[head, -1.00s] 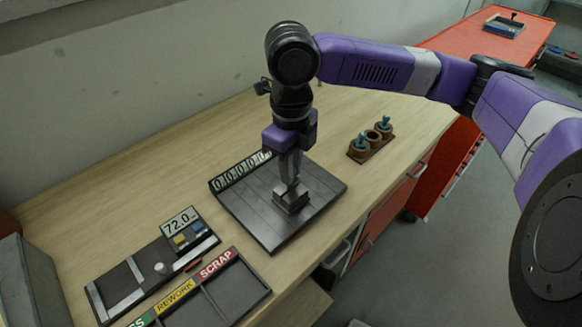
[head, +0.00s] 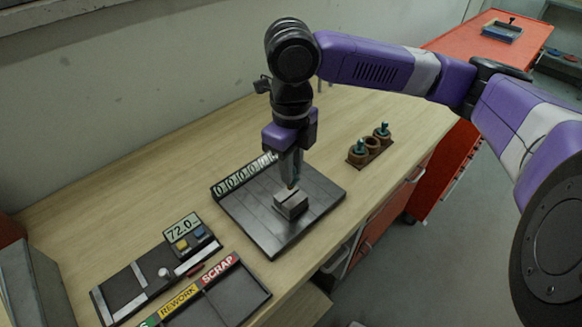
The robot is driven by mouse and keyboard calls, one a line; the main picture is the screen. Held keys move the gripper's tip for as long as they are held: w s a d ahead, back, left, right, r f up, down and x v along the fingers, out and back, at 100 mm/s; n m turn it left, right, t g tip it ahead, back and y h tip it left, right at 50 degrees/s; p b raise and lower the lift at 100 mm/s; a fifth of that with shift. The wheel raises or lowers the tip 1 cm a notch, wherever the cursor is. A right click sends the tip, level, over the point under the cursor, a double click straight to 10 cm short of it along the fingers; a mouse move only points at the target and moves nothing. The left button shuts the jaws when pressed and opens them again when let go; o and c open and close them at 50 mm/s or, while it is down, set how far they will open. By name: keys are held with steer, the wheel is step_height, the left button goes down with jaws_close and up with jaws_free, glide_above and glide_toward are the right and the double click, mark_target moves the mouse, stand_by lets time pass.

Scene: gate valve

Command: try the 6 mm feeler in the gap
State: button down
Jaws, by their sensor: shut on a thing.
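A small grey metal block (head: 291,205) sits on a dark plate (head: 262,218) on the bench. A dark line across its top looks like the gap, but its width is too small to judge. My gripper (head: 291,175) points down and is shut on a feeler. The feeler is mostly hidden between the fingers and its size cannot be read. Its lower end is just above or behind the block's far edge; I cannot tell whether they touch. The wooden feeler rack (head: 357,161) holds two teal-handled feelers (head: 360,147) (head: 382,129), with the middle hole empty.
A row of number counters (head: 243,176) edges the plate's back. A gauge with a 72.0 display (head: 182,227) stands at left. A sorting tray (head: 240,297) with REWORK and SCRAP labels lies in front. Bare bench top lies behind the plate.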

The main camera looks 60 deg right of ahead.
steer(key=shift+r+p, duration=1.2)
steer(key=shift+r, duration=0.7)
